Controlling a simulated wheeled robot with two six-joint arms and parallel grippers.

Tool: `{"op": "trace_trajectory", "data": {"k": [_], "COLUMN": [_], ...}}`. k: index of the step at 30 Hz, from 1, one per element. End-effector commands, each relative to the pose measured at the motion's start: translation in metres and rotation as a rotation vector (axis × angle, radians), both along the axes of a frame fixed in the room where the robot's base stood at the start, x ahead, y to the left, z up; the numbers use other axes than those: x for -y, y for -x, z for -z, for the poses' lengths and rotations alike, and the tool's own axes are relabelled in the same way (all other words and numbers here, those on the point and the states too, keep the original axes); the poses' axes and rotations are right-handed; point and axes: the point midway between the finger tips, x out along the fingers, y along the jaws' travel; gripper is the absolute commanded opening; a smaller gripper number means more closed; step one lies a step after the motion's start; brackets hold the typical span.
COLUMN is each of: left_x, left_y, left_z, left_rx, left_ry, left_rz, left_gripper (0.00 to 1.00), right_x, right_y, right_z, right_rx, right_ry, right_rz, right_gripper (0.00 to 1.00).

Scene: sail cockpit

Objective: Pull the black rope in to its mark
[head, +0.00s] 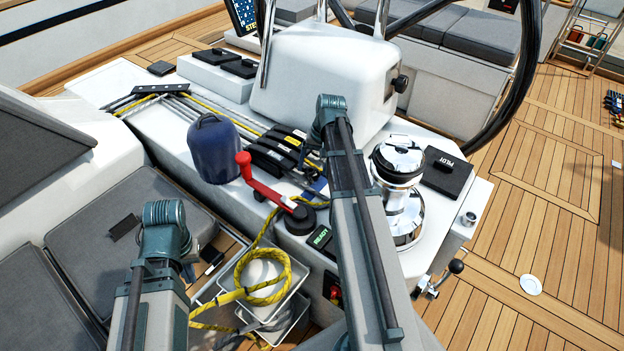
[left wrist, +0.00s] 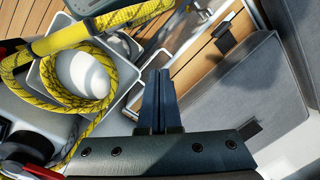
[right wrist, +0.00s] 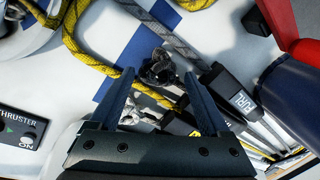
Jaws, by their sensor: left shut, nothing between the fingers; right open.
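A dark grey flecked rope (right wrist: 163,27) runs into a black clutch labelled FURL (right wrist: 238,100) in the right wrist view; it may be the black rope. I cannot make out a mark on it. My right gripper (right wrist: 160,78) is open just above the deck beside the clutches, with a small dark lumpy piece (right wrist: 160,66) showing between its fingertips. In the head view its arm hides its fingers. My left gripper (left wrist: 161,73) is shut and empty, over the gap between the rope bin and the seat. The black clutches (head: 275,153) stand behind my right arm. The chrome winch (head: 400,205) is to its right.
A red-handled crank (head: 262,188) and a blue-covered winch (head: 213,150) stand near the clutches. A steering wheel (head: 520,80) is at the back right. Grey seats (head: 95,215) lie left.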

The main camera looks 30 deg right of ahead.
Motion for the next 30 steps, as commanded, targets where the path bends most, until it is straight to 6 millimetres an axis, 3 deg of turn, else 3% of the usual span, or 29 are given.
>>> {"op": "trace_trajectory", "data": {"k": [1,4,15,28,30], "left_x": [0.0,0.0,0.0,0.0,0.0], "left_y": [0.0,0.0,0.0,0.0,0.0], "left_z": [0.013,0.021,0.023,0.023,0.023], "left_rx": [0.0,0.0,0.0,0.0,0.0], "left_ry": [0.0,0.0,0.0,0.0,0.0], "left_rz": [0.0,0.0,0.0,0.0,0.0], "left_gripper": [0.0,0.0,0.0,0.0,0.0], "right_x": [-0.001,-0.003,-0.004,-0.004,-0.003], "right_y": [-0.001,-0.002,-0.003,-0.002,-0.002], "right_z": [0.013,0.021,0.023,0.023,0.023], "right_rx": [0.0,0.0,0.0,0.0,0.0], "right_ry": [0.0,0.0,0.0,0.0,0.0], "right_rz": [0.0,0.0,0.0,0.001,0.001], "right_gripper": [0.81,0.81,0.81,0.05,0.0]}}
